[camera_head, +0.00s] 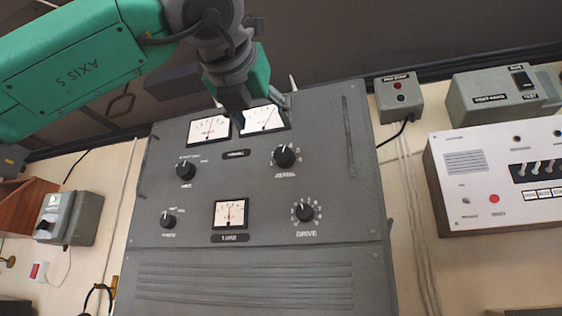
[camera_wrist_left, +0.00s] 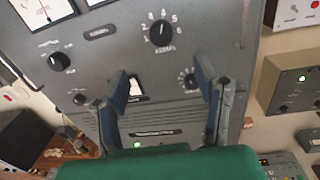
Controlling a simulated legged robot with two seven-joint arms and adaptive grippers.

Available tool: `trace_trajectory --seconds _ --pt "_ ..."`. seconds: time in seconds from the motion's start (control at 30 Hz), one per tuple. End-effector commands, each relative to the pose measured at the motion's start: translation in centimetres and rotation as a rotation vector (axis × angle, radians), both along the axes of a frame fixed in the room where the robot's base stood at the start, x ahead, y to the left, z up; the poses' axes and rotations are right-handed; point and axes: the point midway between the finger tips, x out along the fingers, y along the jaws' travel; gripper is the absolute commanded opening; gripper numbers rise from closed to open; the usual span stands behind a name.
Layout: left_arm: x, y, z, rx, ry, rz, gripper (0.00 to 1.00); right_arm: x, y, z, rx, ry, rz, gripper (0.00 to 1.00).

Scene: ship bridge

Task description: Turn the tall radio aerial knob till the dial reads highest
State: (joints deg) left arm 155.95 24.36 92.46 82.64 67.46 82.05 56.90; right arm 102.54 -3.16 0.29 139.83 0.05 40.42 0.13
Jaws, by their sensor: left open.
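The aerial knob (camera_head: 285,157) is black and round, on the upper right of the grey radio panel (camera_head: 330,215). The aerial knob also shows in the left wrist view (camera_wrist_left: 161,32), inside a ring of numbers. My left gripper (camera_head: 258,103) is above the knob in the head view, apart from it, and partly covers the two upper dials. The upper right dial (camera_head: 266,119) has a thin needle; its reading is too small to tell. In the left wrist view the open, empty fingers (camera_wrist_left: 162,76) stand beyond the knob's lower side. My right gripper is not in view.
The drive knob (camera_head: 305,212) is below the aerial knob, and a small dial (camera_head: 229,214) is to its left. Two more knobs (camera_head: 186,171) (camera_head: 168,220) sit on the panel's left.

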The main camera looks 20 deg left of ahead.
Motion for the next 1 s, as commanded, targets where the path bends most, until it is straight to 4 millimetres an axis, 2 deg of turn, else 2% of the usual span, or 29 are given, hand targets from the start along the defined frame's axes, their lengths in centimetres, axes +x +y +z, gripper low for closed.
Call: trace_trajectory --seconds 0.3,0.5,0.8,1.0 --pt "7.2 1.4 -0.2 -0.004 0.009 0.003 0.56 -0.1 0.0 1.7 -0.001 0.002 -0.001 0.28" --pt "10.7 1.9 -0.2 -0.006 0.005 0.002 0.56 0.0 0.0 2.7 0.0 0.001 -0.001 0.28" --pt "13.5 1.1 -0.3 0.001 0.004 0.003 0.56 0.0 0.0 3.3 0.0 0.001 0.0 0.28" --pt "13.6 1.1 -0.3 0.001 0.003 0.003 0.56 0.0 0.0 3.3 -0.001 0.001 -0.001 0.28"
